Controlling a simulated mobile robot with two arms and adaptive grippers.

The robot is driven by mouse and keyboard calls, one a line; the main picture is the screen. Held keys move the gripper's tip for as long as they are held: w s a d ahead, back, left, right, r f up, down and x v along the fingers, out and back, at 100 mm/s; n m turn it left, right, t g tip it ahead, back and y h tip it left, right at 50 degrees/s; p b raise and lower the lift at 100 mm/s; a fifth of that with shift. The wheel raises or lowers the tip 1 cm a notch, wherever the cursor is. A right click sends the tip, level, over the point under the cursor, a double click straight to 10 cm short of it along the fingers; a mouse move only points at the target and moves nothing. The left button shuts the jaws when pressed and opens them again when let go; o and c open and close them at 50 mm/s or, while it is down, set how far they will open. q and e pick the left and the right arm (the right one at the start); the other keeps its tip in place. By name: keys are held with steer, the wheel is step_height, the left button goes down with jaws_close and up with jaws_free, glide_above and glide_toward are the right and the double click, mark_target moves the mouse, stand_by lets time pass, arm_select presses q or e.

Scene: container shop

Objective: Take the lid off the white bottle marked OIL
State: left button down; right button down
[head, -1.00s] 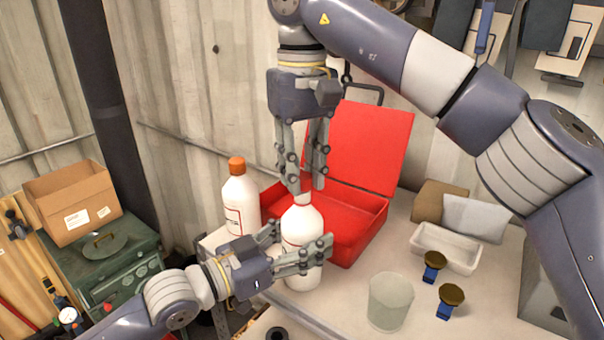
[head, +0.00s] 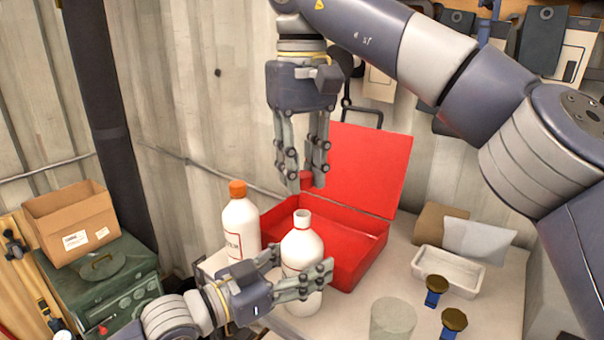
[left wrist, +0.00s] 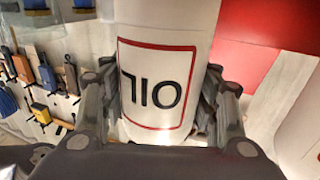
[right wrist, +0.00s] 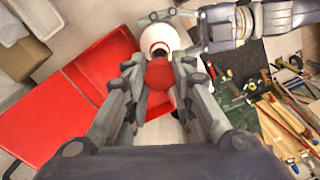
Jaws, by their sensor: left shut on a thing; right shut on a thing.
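The white OIL bottle (head: 301,245) stands upright in the head view with its neck bare. Its red-framed label, upside down, faces the left wrist camera (left wrist: 157,85). My left gripper (head: 303,268) is shut around the bottle's body. My right gripper (head: 305,183) is above the bottle, shut on the red lid (right wrist: 160,74). The lid is held clear of the bottle's neck. In the head view the lid is partly hidden by the fingers and stands out little from the red case behind.
A second white bottle with an orange cap (head: 239,225) stands close to the left. An open red case (head: 350,165) lies behind. A translucent cup (head: 392,322), a white tray (head: 447,270) and two dark-topped blue items (head: 436,290) are to the right.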

arm_select(q)
steer(key=shift+c, duration=2.4)
jaws_free()
steer(key=v, duration=1.2)
